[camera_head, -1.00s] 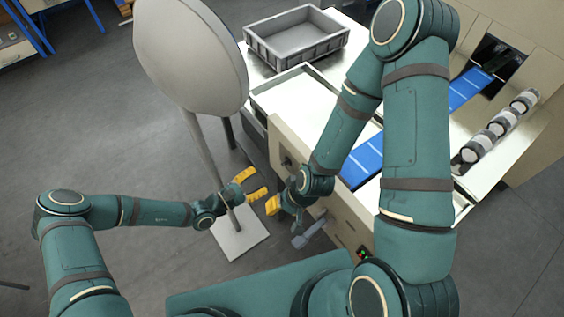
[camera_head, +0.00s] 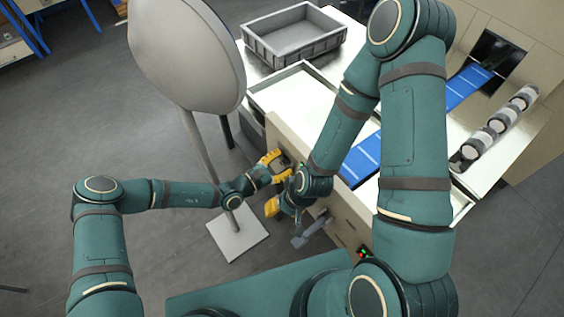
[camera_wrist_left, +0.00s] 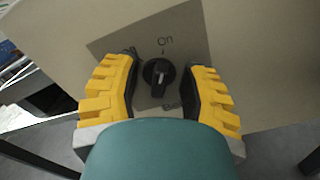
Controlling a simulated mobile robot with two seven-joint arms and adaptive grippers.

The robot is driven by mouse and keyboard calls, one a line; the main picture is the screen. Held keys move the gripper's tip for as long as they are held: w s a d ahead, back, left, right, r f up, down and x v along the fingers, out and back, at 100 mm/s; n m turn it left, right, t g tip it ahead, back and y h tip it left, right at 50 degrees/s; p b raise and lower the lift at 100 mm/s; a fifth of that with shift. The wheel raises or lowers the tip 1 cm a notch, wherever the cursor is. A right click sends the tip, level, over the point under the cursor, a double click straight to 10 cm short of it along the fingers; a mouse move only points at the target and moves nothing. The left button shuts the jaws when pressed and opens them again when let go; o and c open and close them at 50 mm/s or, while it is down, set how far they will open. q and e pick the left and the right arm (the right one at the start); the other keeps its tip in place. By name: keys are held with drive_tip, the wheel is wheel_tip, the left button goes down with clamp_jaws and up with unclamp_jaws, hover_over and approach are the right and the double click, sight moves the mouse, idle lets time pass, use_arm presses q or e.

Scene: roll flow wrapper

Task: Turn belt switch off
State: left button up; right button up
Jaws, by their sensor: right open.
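The belt switch (camera_wrist_left: 160,73) is a black rotary knob on a dark label plate on the machine's beige front panel. "On" is printed above it, and lettering below is partly hidden. The knob's grip stands roughly upright, towards "On". My left gripper (camera_wrist_left: 164,82) is open, with its yellow fingers on either side of the knob and visible gaps to it. In the head view my left gripper (camera_head: 277,166) is at the front panel. My right gripper (camera_head: 278,207) is open just below it, partly hidden by its own arm.
The blue belt (camera_head: 362,160) runs into the machine behind the panel. A grey crate (camera_head: 295,53) stands at the back. A round grey disc on a stand (camera_head: 187,55) is left of the machine.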

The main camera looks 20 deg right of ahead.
use_arm(q)
clamp_jaws()
drive_tip(key=shift+n, duration=0.3)
drive_tip(key=shift+r+n+p, duration=0.1)
drive_tip(key=shift+n+p, duration=0.5)
drive_tip(key=shift+n, duration=0.4)
drive_tip(key=n, duration=0.2)
drive_tip(key=shift+w+n, duration=0.1)
drive_tip(key=shift+n, duration=0.2)
drive_tip(key=n, duration=0.3)
drive_tip(key=shift+n+p, duration=0.3)
drive_tip(key=shift+p, duration=0.05)
drive_tip(key=shift+w+n, duration=0.1)
drive_tip(key=shift+n, duration=1.4)
